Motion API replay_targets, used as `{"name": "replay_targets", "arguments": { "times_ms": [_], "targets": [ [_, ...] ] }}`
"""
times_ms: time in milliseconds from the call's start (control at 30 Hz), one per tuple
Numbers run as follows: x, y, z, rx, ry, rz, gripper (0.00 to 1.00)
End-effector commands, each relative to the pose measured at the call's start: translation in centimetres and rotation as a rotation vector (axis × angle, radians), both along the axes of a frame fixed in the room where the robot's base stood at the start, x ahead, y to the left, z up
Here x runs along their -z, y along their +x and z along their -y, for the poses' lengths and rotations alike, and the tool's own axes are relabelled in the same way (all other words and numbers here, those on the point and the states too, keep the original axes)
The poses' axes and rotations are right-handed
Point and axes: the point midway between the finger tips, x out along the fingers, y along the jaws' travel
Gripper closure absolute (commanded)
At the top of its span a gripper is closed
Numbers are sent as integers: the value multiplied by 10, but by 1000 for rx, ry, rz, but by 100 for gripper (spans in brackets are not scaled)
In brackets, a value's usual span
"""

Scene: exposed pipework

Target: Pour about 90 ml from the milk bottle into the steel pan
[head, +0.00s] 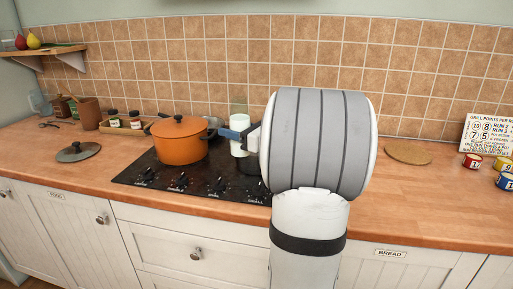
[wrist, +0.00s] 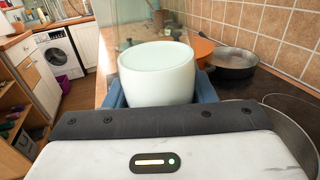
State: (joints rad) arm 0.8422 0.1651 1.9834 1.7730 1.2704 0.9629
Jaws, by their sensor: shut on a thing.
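My gripper (wrist: 160,95) has blue fingers shut around the milk bottle. The bottle is clear glass with white milk (wrist: 157,72) in its lower part, and looks upright. In the head view the bottle (head: 238,135) is above the hob, right of the orange pot, and my arm hides part of the gripper. A steel pan (wrist: 232,62) stands near the tiled wall beyond the bottle in the wrist view. Another pan rim (wrist: 290,125) is cut off at the right edge there. A dark pan (head: 250,165) shows partly below the bottle. I cannot tell which pan is meant.
An orange pot (head: 180,140) stands on the black hob (head: 150,182), left of the bottle. A loose lid (head: 78,151) lies left of the hob. A tray of jars (head: 122,123) is behind. Tins (head: 473,161) and a round mat (head: 408,155) lie right.

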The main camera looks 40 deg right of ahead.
Motion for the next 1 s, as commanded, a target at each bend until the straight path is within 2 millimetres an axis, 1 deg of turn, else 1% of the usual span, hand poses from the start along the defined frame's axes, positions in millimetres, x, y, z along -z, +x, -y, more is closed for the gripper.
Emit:
{"name": "replay_targets", "arguments": {
  "times_ms": [33,100,500,667,867,1000],
  "targets": [
    [5,0,0,0,-1,3,87],
    [7,0,0,0,-1,3,87],
    [7,0,-1,-1,1,2,87],
    [11,0,0,-2,26,-12,87],
    [22,0,0,-2,95,-51,87],
    [35,1,1,-3,168,-90,87]
  ]
}}
